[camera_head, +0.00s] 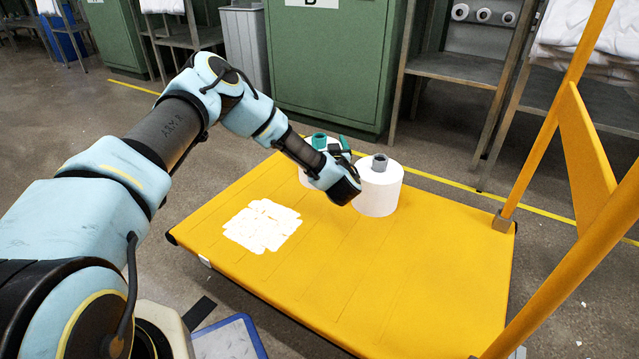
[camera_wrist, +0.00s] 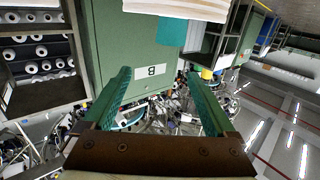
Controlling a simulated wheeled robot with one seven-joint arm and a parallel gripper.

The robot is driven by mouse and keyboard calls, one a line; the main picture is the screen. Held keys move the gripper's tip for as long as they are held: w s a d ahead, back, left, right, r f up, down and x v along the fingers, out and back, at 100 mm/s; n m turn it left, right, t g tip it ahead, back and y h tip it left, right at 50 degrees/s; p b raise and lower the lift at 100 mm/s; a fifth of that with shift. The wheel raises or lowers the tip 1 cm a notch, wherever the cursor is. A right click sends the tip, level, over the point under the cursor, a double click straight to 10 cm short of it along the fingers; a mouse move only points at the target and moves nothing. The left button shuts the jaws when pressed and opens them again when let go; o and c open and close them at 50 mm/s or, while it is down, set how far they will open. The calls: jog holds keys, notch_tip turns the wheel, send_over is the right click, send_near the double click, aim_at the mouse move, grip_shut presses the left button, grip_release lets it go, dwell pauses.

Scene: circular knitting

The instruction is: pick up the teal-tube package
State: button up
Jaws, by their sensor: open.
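The teal-tube package stands on the yellow cart deck (camera_head: 400,265) behind my wrist in the head view. Its teal tube (camera_head: 319,141) and a strip of its white body (camera_head: 304,178) show; my arm hides the rest. In the wrist view, which is upside down, the white body (camera_wrist: 185,8) and teal tube (camera_wrist: 172,33) show at the top edge. My gripper (camera_wrist: 159,72) has two teal fingers spread apart with nothing between them. The tube appears beyond the fingertips, apart from them. In the head view my gripper (camera_head: 340,149) is partly hidden by my wrist.
A white package with a grey tube (camera_head: 377,188) stands close to the right of my wrist. A flat white patch (camera_head: 262,226) lies on the deck at left. Yellow cart posts (camera_head: 565,115) rise at right. Green cabinets (camera_head: 325,65) stand behind. The front deck is clear.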

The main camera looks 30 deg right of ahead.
aim_at(321, 144)
jog(key=shift+n+t+y, duration=0.5)
jog(key=shift+n+y, duration=0.1)
jog(key=shift+y, duration=0.2)
jog(key=w+f+b, duration=0.2)
jog(key=f, duration=0.1)
jog(key=w+f+b, duration=0.2)
jog(key=shift+w+d, duration=0.1)
jog(key=shift+d, duration=0.3)
jog(key=b+x, duration=0.3)
jog(key=x, duration=0.1)
jog(key=shift+w+f+b, duration=0.2)
jog(key=shift+w+b, duration=0.05)
jog(key=shift+b, duration=0.05)
jog(key=shift+w+d+r, duration=0.2)
jog(key=shift+w, duration=0.2)
grip_shut()
jog(key=shift+r, duration=0.1)
